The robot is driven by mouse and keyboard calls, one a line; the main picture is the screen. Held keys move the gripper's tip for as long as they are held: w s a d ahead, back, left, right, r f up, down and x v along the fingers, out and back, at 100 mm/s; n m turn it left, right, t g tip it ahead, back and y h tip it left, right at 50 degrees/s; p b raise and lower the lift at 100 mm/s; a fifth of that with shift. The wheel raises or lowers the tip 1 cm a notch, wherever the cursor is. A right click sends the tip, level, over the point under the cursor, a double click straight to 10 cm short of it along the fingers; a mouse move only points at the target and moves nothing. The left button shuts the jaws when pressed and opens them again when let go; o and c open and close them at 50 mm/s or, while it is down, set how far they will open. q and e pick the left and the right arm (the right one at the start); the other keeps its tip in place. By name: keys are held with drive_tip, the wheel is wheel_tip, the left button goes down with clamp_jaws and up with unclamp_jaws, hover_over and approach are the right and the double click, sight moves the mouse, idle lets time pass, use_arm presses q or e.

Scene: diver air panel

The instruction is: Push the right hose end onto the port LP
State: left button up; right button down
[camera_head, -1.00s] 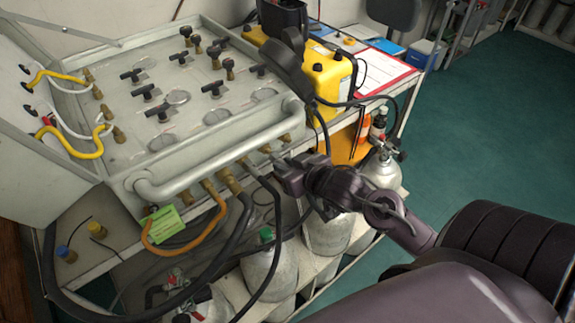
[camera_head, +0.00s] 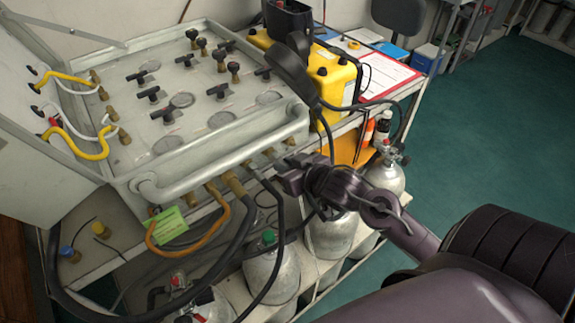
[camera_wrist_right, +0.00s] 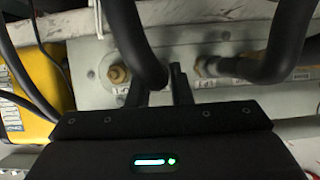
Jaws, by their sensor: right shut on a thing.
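The grey air panel (camera_head: 205,85) has a row of brass ports along its front edge, under the thick grey handle rail (camera_head: 225,150). My right gripper (camera_head: 282,178) is just in front of the right part of this row. In the right wrist view its fingers (camera_wrist_right: 161,88) are shut on a black hose (camera_wrist_right: 140,40) that loops down from the top. The hose end is mostly hidden by the fingers. A bare brass port (camera_wrist_right: 118,73) shows left of the fingers, apart from them. I cannot read which port is LP. My left gripper is not in view.
Another black hose (camera_wrist_right: 288,35) bends onto a fitting right of the fingers. An orange hose (camera_head: 190,243) and thick black hoses hang from the left ports. A yellow box (camera_head: 330,78) stands right of the panel. Grey cylinders (camera_head: 330,237) stand below.

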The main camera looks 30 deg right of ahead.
drive_tip(key=shift+w+r, duration=0.25)
drive_tip(key=shift+r, duration=0.05)
idle(0.5)
drive_tip(key=c, duration=1.6)
unclamp_jaws()
drive_tip(key=o, duration=0.4)
drive_tip(key=shift+w+f, duration=0.25)
drive_tip(key=shift+w, duration=0.05)
drive_tip(key=shift+c, duration=0.2)
drive_tip(key=v, duration=0.8)
drive_tip(key=shift+a, duration=0.1)
